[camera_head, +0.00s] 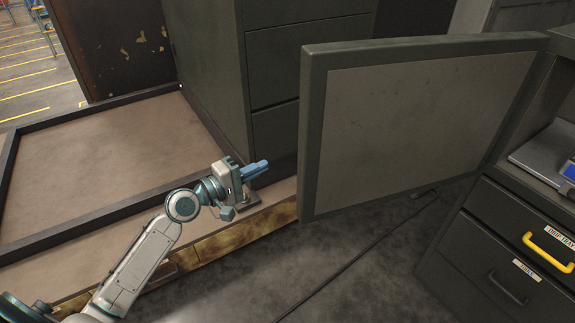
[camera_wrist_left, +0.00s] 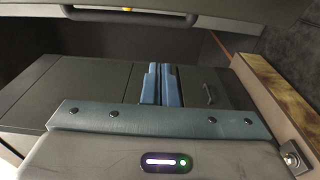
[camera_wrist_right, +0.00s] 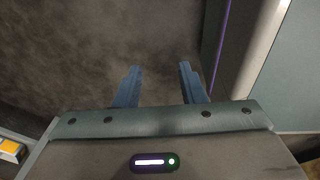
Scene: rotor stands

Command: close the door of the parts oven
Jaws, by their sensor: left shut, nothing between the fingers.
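The oven door (camera_head: 410,125) stands wide open in the head view, a flat grey panel in a dark green frame. Its right edge meets the oven body (camera_head: 562,38) at the right, and its free edge points left. My left gripper (camera_head: 264,168) is shut and empty, just left of the door's free edge with a small gap between them in the picture. Its closed blue fingers also show in the left wrist view (camera_wrist_left: 161,82). My right gripper (camera_wrist_right: 160,67) is open and empty in the right wrist view, above dark floor. It is out of the head view.
A dark drawer cabinet (camera_head: 205,70) stands behind my left gripper. A low wooden platform (camera_head: 110,160) with a dark rim lies left. Below the oven are a drip tray drawer with a yellow handle (camera_head: 548,248) and a tools drawer (camera_head: 500,285). Floor (camera_head: 340,260) below the door is clear except for a cable.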

